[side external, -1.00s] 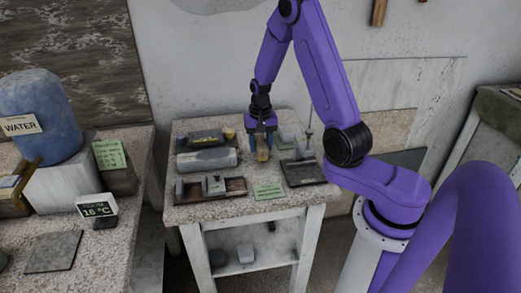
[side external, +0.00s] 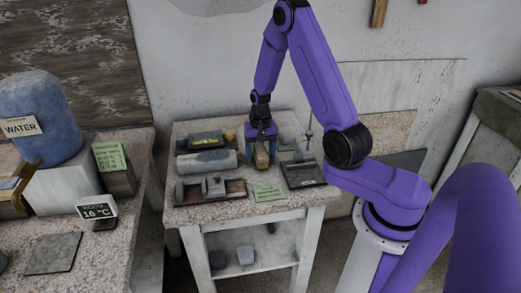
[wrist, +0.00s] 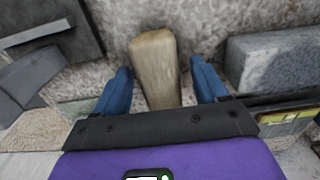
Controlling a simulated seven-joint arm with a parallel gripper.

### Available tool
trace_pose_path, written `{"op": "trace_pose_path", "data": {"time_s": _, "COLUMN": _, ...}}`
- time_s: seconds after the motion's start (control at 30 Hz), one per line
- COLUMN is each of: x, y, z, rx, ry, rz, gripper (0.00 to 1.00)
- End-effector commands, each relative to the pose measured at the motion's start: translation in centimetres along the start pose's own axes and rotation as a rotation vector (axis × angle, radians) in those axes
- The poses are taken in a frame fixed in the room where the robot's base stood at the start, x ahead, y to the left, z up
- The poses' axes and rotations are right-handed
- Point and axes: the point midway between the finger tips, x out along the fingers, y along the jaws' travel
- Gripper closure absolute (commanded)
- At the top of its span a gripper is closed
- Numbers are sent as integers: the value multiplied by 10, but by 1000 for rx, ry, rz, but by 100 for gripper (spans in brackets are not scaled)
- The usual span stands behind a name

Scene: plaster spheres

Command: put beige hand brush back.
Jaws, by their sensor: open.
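The beige hand brush (side external: 262,158) lies on the speckled top of the small table, near the middle. In the wrist view it shows as a beige block (wrist: 156,66) running lengthwise between the fingers. My gripper (side external: 261,147) is down at the brush, with one blue finger on each side. In the wrist view the fingers of my gripper (wrist: 163,88) are open, with a gap visible on both sides of the brush. The brush's near end is hidden under the gripper body.
A brown tray with grey blocks (side external: 210,191) and a green note (side external: 268,192) are in front.

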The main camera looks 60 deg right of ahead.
Motion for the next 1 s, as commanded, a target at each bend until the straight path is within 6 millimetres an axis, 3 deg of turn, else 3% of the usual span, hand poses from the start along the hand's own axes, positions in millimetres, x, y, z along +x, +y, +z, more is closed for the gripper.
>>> {"op": "trace_pose_path", "data": {"time_s": 0.27, "x": -23, "y": 0, "z": -1, "rx": 0, "ry": 5, "rz": -2, "gripper": 28}}
{"op": "trace_pose_path", "data": {"time_s": 0.7, "x": -100, "y": 0, "z": -1, "rx": 0, "ry": 5, "rz": -2, "gripper": 28}}
{"op": "trace_pose_path", "data": {"time_s": 1.0, "x": -124, "y": -3, "z": 2, "rx": -15, "ry": 1, "rz": 0, "gripper": 28}}
